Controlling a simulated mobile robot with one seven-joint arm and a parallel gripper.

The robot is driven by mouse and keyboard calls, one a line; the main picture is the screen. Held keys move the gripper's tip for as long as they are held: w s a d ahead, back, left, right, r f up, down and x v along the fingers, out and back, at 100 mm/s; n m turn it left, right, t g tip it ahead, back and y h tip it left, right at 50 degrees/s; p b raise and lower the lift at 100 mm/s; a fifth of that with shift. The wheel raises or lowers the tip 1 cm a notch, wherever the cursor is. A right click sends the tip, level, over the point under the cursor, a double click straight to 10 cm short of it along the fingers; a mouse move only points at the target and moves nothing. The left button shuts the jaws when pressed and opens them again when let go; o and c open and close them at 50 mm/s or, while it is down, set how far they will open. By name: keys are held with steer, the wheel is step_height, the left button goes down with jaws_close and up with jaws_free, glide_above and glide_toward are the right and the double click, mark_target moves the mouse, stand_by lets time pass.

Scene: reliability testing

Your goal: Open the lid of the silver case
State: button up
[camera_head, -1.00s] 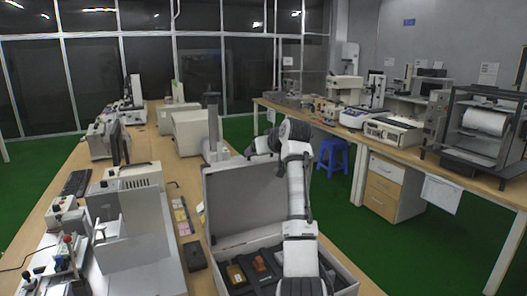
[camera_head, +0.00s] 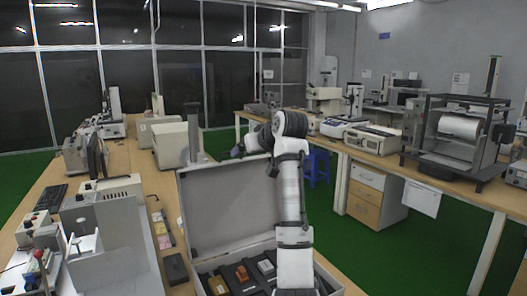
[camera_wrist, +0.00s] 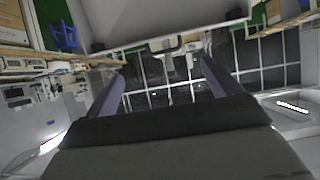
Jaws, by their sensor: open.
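The silver case (camera_head: 331,283) stands on the left bench at the bottom centre of the head view. Its lid (camera_head: 228,208) is raised and stands steeply, with its grey inner face showing. Small orange, dark and pale items lie in the case's dark insert. My arm crosses in front of the lid's right side and part of the case. My gripper (camera_head: 238,151) is near the lid's upper edge, small and partly hidden behind my arm. In the wrist view my gripper (camera_wrist: 162,64) is open, with nothing between its fingers. A grey panel (camera_wrist: 165,22), probably the lid, spans the top there.
A black box (camera_head: 175,269) and small coloured blocks (camera_head: 161,229) lie left of the case. White instruments (camera_head: 170,145) and a grey column (camera_head: 193,132) stand behind it. A right bench (camera_head: 395,159) holds more equipment. Green floor lies between the benches.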

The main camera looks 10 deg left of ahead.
steer(key=b+v, duration=0.2)
steer(key=v, duration=0.5)
steer(key=shift+s+d+r, duration=0.15)
steer(key=shift+d+r, duration=0.1)
steer(key=shift+r, duration=0.05)
